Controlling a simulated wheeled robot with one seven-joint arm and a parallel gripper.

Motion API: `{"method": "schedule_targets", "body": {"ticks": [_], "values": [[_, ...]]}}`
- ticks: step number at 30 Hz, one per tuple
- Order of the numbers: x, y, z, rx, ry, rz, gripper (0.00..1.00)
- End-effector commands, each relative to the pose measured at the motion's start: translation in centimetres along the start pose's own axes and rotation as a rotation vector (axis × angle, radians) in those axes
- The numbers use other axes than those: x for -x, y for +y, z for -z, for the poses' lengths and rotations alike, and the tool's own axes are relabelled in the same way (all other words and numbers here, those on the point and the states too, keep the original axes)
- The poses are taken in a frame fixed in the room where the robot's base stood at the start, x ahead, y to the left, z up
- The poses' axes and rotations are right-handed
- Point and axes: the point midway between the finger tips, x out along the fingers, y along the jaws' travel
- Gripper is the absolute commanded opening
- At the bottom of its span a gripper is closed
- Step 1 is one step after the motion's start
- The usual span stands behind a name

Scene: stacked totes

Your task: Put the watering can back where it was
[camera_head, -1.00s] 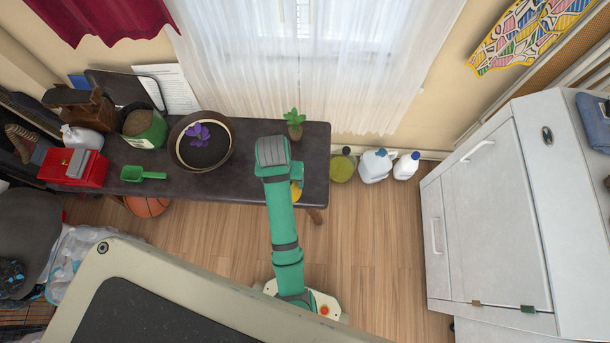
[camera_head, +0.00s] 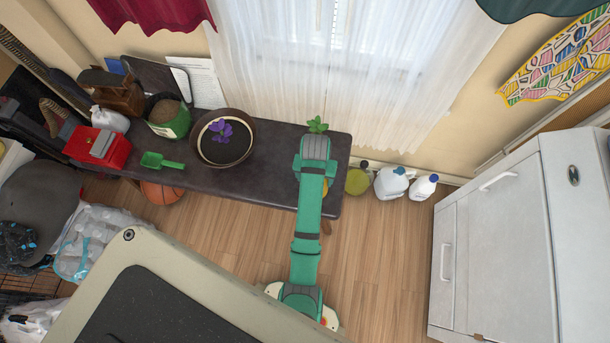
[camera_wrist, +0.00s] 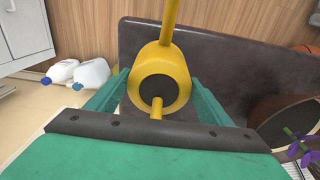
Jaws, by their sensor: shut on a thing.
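The yellow watering can (camera_wrist: 176,60) is between the two green fingers of my gripper (camera_wrist: 158,92) in the wrist view. My gripper is shut on it. Its round dark opening faces the wrist camera, and a long yellow tube reaches past it over the dark table (camera_wrist: 235,60). In the head view my green arm reaches over the right end of the dark table (camera_head: 268,180) and hides nearly all of the can. I cannot tell whether the can's base touches the table.
A potted purple flower (camera_head: 239,150) stands left of my arm, with a green scoop (camera_head: 162,160) and red box (camera_head: 92,148) farther left. A small green plant (camera_head: 317,125) is just behind my arm. Jugs (camera_head: 391,183) stand on the floor right of the table.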

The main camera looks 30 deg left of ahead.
Motion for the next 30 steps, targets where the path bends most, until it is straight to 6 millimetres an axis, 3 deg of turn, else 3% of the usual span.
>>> {"method": "schedule_targets", "body": {"ticks": [8, 16, 23, 30], "values": [[-2.6, 1.4, 1.8, 0.000, 0.005, -0.001, 0.21], [-3.7, 2.0, 2.3, 0.000, 0.004, -0.001, 0.21], [-6.3, 1.9, 2.1, 0.000, 0.004, -0.001, 0.21], [-6.6, 1.8, 2.1, 0.000, 0.005, -0.001, 0.21]]}}
